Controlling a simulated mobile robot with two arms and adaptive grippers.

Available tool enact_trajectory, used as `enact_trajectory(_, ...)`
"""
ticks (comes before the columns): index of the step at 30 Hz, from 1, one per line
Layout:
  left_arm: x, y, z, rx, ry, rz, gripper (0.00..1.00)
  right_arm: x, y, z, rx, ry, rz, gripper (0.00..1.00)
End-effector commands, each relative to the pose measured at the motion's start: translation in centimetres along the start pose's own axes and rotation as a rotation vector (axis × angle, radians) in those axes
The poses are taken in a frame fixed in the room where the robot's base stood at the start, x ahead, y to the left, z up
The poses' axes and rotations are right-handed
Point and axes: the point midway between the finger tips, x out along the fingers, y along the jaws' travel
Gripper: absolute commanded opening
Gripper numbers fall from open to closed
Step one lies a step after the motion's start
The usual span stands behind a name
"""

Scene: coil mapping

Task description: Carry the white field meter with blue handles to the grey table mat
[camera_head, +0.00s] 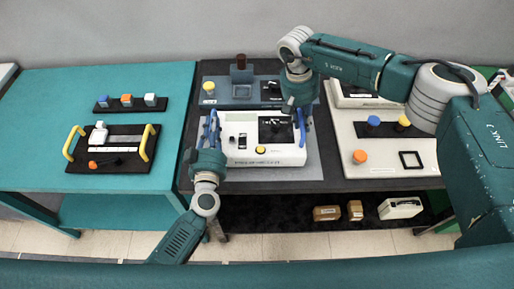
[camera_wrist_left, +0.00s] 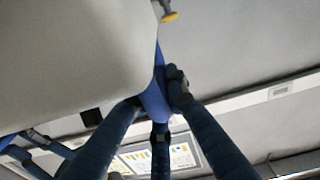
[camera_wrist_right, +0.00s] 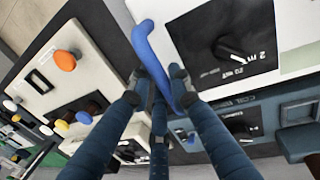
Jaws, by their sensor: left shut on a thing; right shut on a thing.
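The white field meter (camera_head: 268,155) is in the middle of the head view, over the grey table mat (camera_head: 268,174). I cannot tell whether its base touches the mat. My left gripper (camera_head: 212,138) is shut on its left blue handle, which also shows in the left wrist view (camera_wrist_left: 155,103). My right gripper (camera_head: 298,106) is shut on its right blue handle, which also shows in the right wrist view (camera_wrist_right: 150,55). The meter looks about level. Its dark dial panel shows in the right wrist view. My right arm hides part of its back right corner.
A blue-grey unit (camera_head: 240,92) stands right behind the meter. A white panel (camera_head: 385,160) with coloured knobs lies close on the right. On the left, a teal table (camera_head: 75,95) holds a black board with yellow handles (camera_head: 148,143). Small boxes (camera_head: 327,213) sit on a low shelf.

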Motion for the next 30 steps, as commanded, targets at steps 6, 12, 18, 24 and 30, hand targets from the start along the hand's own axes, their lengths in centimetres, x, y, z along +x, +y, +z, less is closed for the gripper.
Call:
enact_trajectory(6,-0.1,-0.4,0.9,0.006,-0.004,-0.003,0.31,0.6,0.5,-0.4,0.008,0.007,0.009,0.36)
enact_trajectory(12,-0.1,-0.3,0.8,0.003,-0.002,-0.001,0.33,0.6,0.2,-0.2,0.004,0.004,0.005,0.37)
enact_trajectory(18,-0.8,-0.2,0.9,0.001,-0.004,-0.001,0.33,0.7,0.1,-0.1,0.002,0.003,0.004,0.37)
enact_trajectory(24,-4.4,-0.2,0.9,0.002,-0.006,-0.001,0.33,0.7,0.0,-0.1,0.001,0.003,0.003,0.37)
enact_trajectory(30,-8.7,-0.3,0.9,0.003,-0.005,-0.002,0.33,0.7,0.0,-0.1,0.000,0.002,0.002,0.37)
